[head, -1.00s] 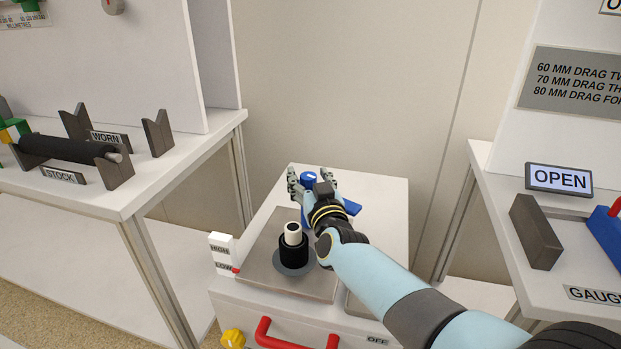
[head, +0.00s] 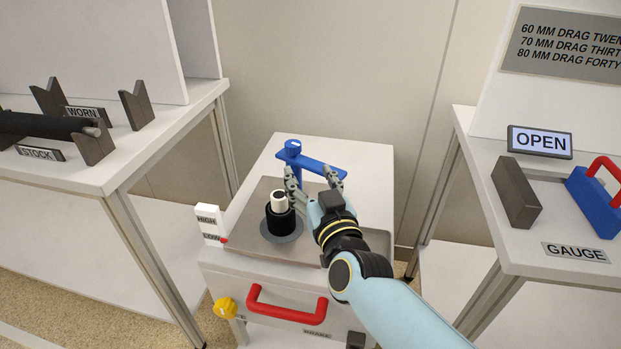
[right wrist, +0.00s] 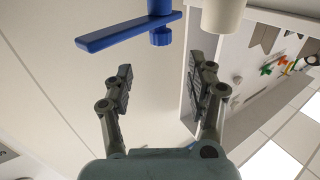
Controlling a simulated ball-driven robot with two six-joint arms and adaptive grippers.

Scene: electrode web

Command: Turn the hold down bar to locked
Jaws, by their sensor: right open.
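The blue hold down bar (head: 325,164) sits on a blue post with a round knob (head: 293,146) at the back of the white cabinet and points to the right. In the right wrist view the bar (right wrist: 115,32) lies beyond my fingertips. My right gripper (head: 313,176) is open and empty, in front of the bar in the head view. Whether a fingertip touches the bar cannot be told. A white-topped black cylinder (head: 280,217) stands left of the gripper on a round grey base. My left gripper is not in view.
A HIGH/LOW gauge (head: 208,224) stands at the cabinet's left edge. A red handle (head: 287,313) and yellow knob (head: 224,308) are on its front. A left bench holds a black roll (head: 45,125); a right bench holds an OPEN sign (head: 540,142) and blue block (head: 597,203).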

